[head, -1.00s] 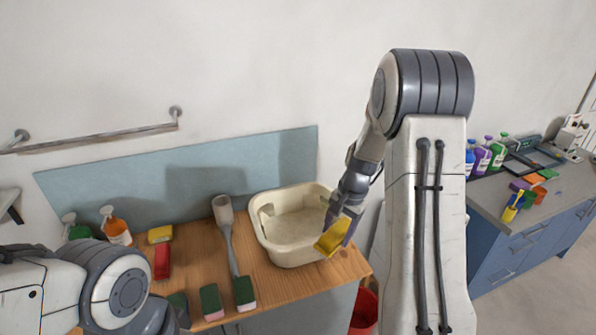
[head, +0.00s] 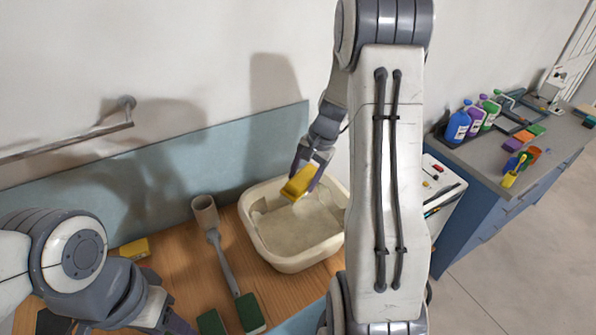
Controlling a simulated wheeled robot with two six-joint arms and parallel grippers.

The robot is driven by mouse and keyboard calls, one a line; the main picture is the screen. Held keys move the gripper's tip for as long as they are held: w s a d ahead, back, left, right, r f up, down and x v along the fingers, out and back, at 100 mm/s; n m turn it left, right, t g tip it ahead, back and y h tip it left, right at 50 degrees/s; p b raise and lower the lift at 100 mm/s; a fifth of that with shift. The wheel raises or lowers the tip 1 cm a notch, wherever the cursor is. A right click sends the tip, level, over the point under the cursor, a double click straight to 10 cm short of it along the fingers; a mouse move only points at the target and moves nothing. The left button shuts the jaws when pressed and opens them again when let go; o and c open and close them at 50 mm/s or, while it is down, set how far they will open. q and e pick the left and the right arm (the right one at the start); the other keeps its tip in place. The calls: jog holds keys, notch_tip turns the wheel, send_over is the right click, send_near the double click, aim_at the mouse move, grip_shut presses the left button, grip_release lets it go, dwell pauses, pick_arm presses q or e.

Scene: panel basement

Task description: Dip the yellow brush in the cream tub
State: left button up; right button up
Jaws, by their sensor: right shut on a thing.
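The yellow brush (head: 299,184) is held in my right gripper (head: 308,171), which is shut on it. The brush hangs over the cream tub (head: 292,262), above its back part. I cannot tell whether its lower end touches anything inside. The tub stands on the wooden worktop (head: 172,255), and my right arm covers its right edge. My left gripper (head: 178,326) is at the bottom left, cut by the frame edge, low over the worktop and away from the tub. Its opening cannot be made out.
A grey long-handled tool (head: 221,257) lies left of the tub. Green sponges (head: 250,312) lie in front of it, and a yellow sponge (head: 134,248) lies further left. A blue back panel (head: 220,155) stands behind. At right, a counter (head: 470,160) holds bottles (head: 458,126) and colourful items.

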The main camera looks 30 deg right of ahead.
notch_tip(320, 180, down, 2)
jog(key=shift+d+b, duration=0.1)
jog(key=shift+b, duration=0.65)
notch_tip(320, 180, down, 10)
jog(key=b, duration=0.7)
jog(key=shift+r+b, duration=0.25)
jog(key=shift+b, duration=0.05)
jog(key=shift+s+r, duration=0.1)
jog(key=shift+r+p, duration=4.1)
jog(key=shift+r, duration=0.7)
notch_tip(320, 180, up, 4)
jog(key=p, duration=0.3)
